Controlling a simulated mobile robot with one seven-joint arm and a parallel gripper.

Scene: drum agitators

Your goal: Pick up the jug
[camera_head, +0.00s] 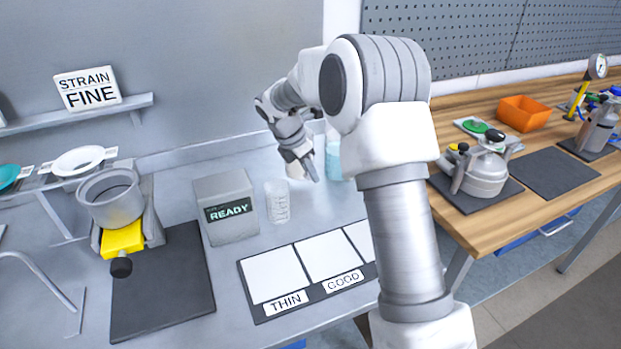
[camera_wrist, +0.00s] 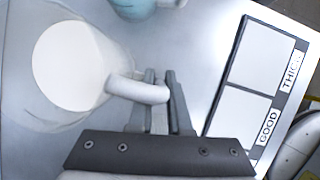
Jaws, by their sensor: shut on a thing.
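The jug (camera_wrist: 70,68) is a pale, translucent vessel with a white round inside, at the left of the wrist view. Its white handle (camera_wrist: 138,90) reaches right, between the fingers of my gripper (camera_wrist: 160,76). The gripper is shut on the handle. In the head view my gripper (camera_head: 312,170) points down over the back of the steel bench. The jug is mostly hidden behind my wrist there. I cannot tell whether its base touches the bench.
A vessel of teal liquid (camera_head: 334,160) stands close by; it also shows in the wrist view (camera_wrist: 132,8). A clear beaker (camera_head: 277,202) and a grey READY box (camera_head: 228,207) stand left. The THIN/GOOD card (camera_head: 262,317) lies in front. A wooden bench (camera_head: 475,226) is right.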

